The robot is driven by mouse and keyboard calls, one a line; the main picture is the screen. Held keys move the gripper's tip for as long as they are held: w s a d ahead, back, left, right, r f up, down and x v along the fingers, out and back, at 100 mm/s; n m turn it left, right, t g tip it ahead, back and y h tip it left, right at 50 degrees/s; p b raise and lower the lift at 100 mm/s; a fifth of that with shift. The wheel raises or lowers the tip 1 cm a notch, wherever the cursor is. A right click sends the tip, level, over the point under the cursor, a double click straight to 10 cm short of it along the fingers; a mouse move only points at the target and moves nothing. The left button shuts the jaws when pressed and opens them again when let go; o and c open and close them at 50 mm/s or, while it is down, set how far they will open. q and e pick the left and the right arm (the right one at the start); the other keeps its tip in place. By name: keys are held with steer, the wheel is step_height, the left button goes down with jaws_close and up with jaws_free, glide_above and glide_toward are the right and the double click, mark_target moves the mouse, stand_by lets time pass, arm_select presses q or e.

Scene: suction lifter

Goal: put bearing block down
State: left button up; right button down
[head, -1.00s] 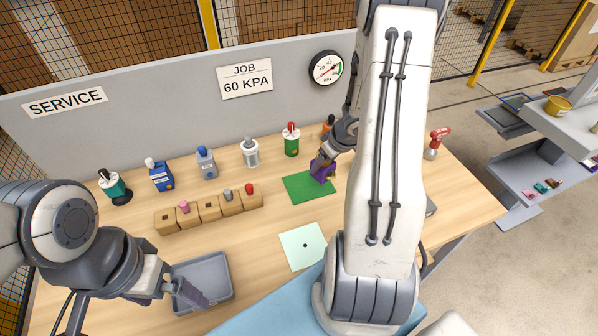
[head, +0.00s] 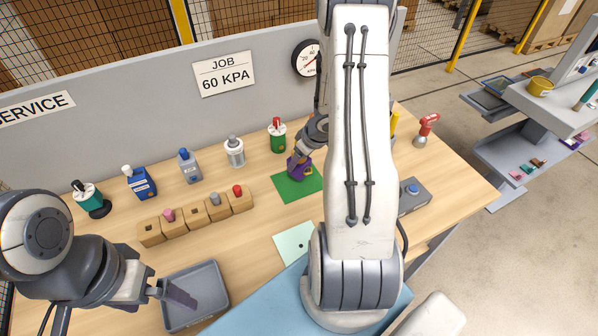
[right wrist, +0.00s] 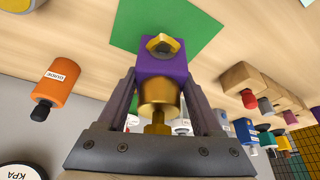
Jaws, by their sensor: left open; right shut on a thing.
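The purple bearing block (head: 299,169) is in my right gripper (head: 301,160), at the back edge of the green mat (head: 296,188). In the right wrist view the block (right wrist: 151,68) sits between the fingers of the right gripper (right wrist: 160,84), with a brass part on its face and a brass cylinder toward the palm. The green mat (right wrist: 185,28) shows behind it. I cannot tell whether the block touches the mat. My left gripper (head: 172,292) is open and empty over the grey tray (head: 223,290).
Several canisters stand along the back, including a green one (head: 277,136) and a silver one (head: 234,152). A row of wooden holders (head: 196,219) lies left of the mat. A pale card (head: 291,241) lies in front. An orange canister (right wrist: 59,83) is near the block.

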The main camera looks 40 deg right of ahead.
mark_target(299, 169)
steer(key=shift+w+a+f, duration=0.1)
steer(key=shift+w+f, duration=0.1)
step_height(299, 169, down, 4)
steer(key=b, duration=0.3)
steer(key=shift+r, duration=0.1)
steer(key=shift+c, duration=0.2)
jaws_free()
